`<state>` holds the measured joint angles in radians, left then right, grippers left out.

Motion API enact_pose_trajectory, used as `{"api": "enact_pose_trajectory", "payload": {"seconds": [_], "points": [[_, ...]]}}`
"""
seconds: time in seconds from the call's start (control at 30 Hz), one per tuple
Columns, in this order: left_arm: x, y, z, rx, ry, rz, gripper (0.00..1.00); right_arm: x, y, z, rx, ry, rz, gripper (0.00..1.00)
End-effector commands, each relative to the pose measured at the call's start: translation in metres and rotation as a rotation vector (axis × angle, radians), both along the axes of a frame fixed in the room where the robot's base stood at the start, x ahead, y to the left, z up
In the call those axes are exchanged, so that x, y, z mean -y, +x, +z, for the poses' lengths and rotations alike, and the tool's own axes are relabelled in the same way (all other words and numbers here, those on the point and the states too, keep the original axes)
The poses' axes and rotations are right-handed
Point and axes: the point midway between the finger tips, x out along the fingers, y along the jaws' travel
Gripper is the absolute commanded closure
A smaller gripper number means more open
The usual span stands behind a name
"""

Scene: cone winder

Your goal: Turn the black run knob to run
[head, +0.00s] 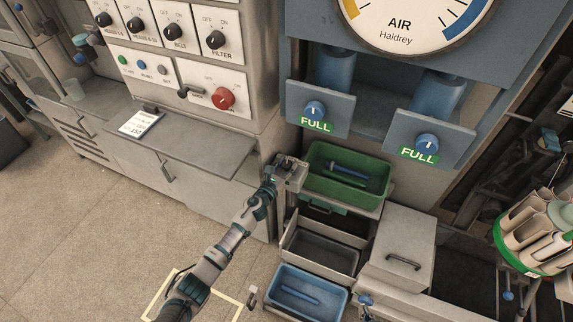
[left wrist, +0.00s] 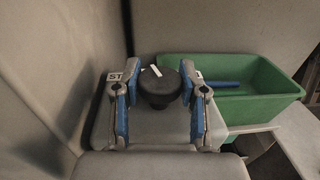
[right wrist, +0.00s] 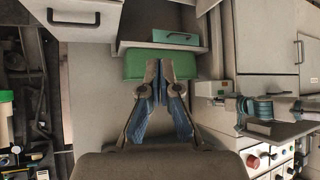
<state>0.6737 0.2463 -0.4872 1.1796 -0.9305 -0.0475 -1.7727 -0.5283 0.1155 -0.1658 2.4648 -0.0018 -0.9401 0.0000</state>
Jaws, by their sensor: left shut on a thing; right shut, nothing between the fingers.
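The black run knob (left wrist: 160,87) has a white pointer mark and sits on a grey box, between my left gripper's blue-padded fingers (left wrist: 160,98) in the left wrist view. The mark points to the upper left there. A label reading "ST" (left wrist: 115,77) shows at the left; the label on the right is mostly hidden by a finger. In the head view my left gripper (head: 285,172) is at this box beside the green tray, and covers the knob. My left gripper is shut on the knob. My right gripper (right wrist: 158,72) is shut and empty, low in front of the cabinet.
A green tray (head: 318,197) with blue rods stands just right of the knob box. Below are a grey open drawer (head: 290,240) and a blue tray (head: 277,308). A control panel with a red knob (head: 223,98) and a grey shelf (head: 220,160) are at the left.

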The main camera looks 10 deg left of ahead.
Motion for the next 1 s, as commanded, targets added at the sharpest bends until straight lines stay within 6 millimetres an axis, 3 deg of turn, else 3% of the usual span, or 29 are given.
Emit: {"api": "enact_pose_trajectory", "payload": {"seconds": [0.17, 0.5, 1.0], "points": [[-0.002, 0.0, -0.004, 0.0, 0.003, -0.129, 0.93, -0.007, 0.014, 0.006, 0.099, 0.027, 0.005, 1.0], [-0.001, 0.0, -0.003, -0.001, -0.001, -0.273, 0.93, -0.02, 0.044, 0.038, 0.354, 0.095, 0.012, 1.0], [-0.001, 0.001, 0.0, 0.002, -0.001, -0.302, 0.93, -0.022, 0.05, 0.048, 0.415, 0.112, 0.013, 1.0]]}}
